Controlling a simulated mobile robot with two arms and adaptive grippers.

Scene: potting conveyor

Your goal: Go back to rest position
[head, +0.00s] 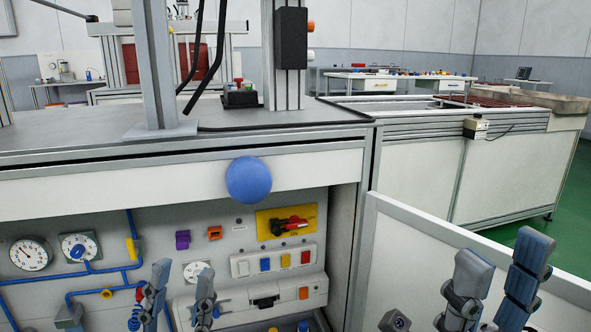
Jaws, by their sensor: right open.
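My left gripper (182,275) stands in front of the open cabinet at the lower left, its two grey fingers upright and apart, with nothing seen between them. My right gripper (502,258) is at the lower right in front of the white door panel (470,262). Its fingers are also upright and spread, and it is empty. The lower parts of both grippers are cut off by the frame's bottom edge.
The cabinet (100,180) holds gauges (31,254), blue pipes (100,272) and a red switch on a yellow plate (267,228). A blue ball (248,180) shows at its upper front. A conveyor (420,170) stands behind right; green floor (570,225) is clear at far right.

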